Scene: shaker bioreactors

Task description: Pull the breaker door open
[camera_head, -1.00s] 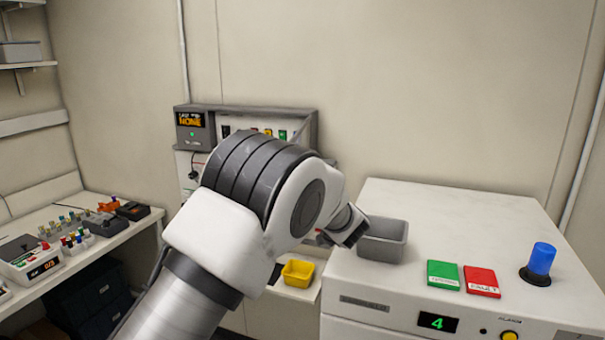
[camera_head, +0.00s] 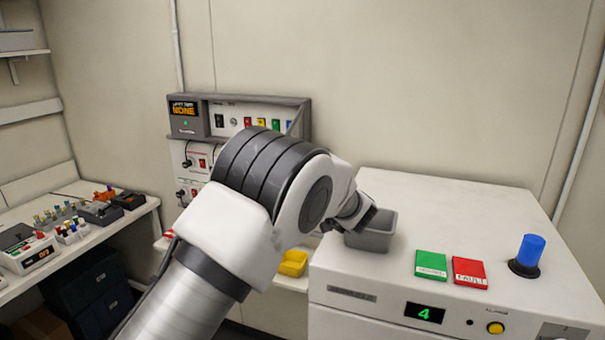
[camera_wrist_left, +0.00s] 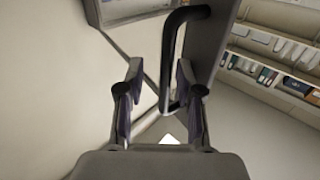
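In the left wrist view a dark bar handle (camera_wrist_left: 169,55) curves off a grey door-like panel (camera_wrist_left: 212,38), which I take to be the breaker door. My left gripper (camera_wrist_left: 158,80) is open there. The handle runs down between its two fingers, nearer the right finger, and I cannot tell whether they touch. The breaker door cannot be made out in the head view. My right gripper is not in view.
A wall panel with switches (camera_head: 240,103) is behind my arm. On the right, a white machine (camera_head: 450,215) carries a grey bin (camera_head: 371,240), a green card (camera_head: 431,265), a red card (camera_head: 470,272) and a blue lamp (camera_head: 534,253).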

